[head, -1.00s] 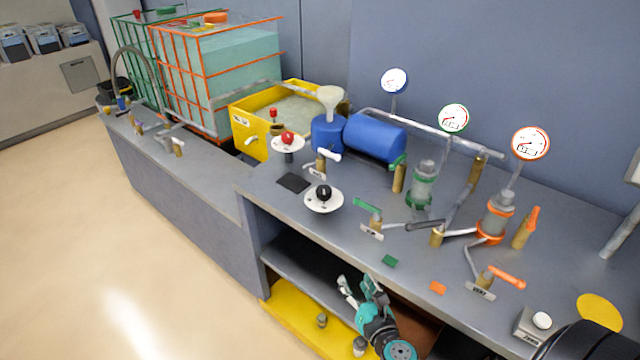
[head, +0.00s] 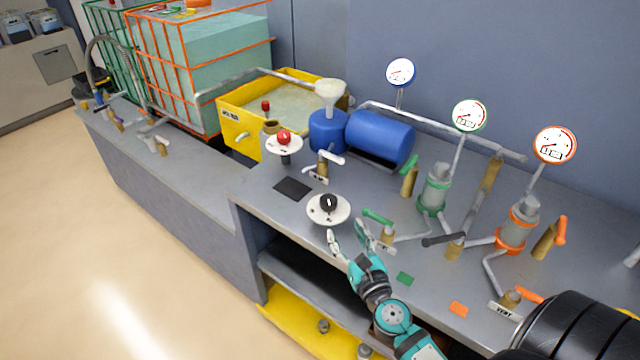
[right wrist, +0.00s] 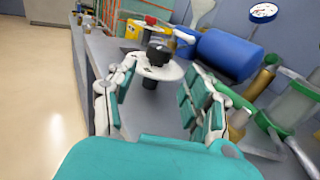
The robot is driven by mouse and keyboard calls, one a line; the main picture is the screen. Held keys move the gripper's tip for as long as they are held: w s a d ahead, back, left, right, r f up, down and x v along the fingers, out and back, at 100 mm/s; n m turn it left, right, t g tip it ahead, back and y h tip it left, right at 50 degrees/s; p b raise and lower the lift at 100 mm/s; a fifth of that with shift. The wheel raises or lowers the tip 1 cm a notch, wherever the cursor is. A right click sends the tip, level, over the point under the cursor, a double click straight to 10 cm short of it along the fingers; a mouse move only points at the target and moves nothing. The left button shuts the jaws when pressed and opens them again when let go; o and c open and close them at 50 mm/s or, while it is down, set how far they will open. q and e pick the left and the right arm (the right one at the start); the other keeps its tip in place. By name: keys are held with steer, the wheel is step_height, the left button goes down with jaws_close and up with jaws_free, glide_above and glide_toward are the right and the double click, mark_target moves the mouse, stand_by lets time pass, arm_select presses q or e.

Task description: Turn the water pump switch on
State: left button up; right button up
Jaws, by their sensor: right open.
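The black rotary knob on a white round dial plate, which looks like the pump switch (head: 328,203), stands on the grey bench near its front edge. In the right wrist view the black knob (right wrist: 158,52) is ahead, between and beyond my open fingers. My right gripper (head: 347,243) is open and empty, just in front of and below the dial in the head view. Its fingers do not visibly touch the knob. The right gripper also shows in the wrist view (right wrist: 160,95). My left gripper is not in view.
A red knob (head: 284,138) on a similar white plate stands behind left. A green-handled valve (head: 377,216) is close right of my right gripper. A blue tank (head: 380,137), gauges and orange-marked pipework fill the bench behind and right. A dark flat pad (head: 292,189) lies left of the dial.

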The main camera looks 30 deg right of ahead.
steer(key=p, duration=0.1)
glide_toward(325, 195)
steer(key=w, duration=0.2)
steer(key=shift+w+d, duration=0.35)
steer(key=shift+d, duration=0.05)
steer(key=w, duration=0.2)
steer(key=w+d, duration=0.1)
steer(key=w, duration=0.4)
steer(key=shift+w+d+f, duration=0.2)
steer(key=shift+w+d, duration=0.1)
steer(key=shift+w, duration=0.1)
steer(key=shift+w+d, duration=0.1)
steer(key=shift+w, duration=0.5)
steer(key=shift+c, duration=0.4)
steer(key=shift+w, duration=0.1)
steer(key=c, duration=0.9)
steer(key=shift+f, duration=0.1)
jaws_close()
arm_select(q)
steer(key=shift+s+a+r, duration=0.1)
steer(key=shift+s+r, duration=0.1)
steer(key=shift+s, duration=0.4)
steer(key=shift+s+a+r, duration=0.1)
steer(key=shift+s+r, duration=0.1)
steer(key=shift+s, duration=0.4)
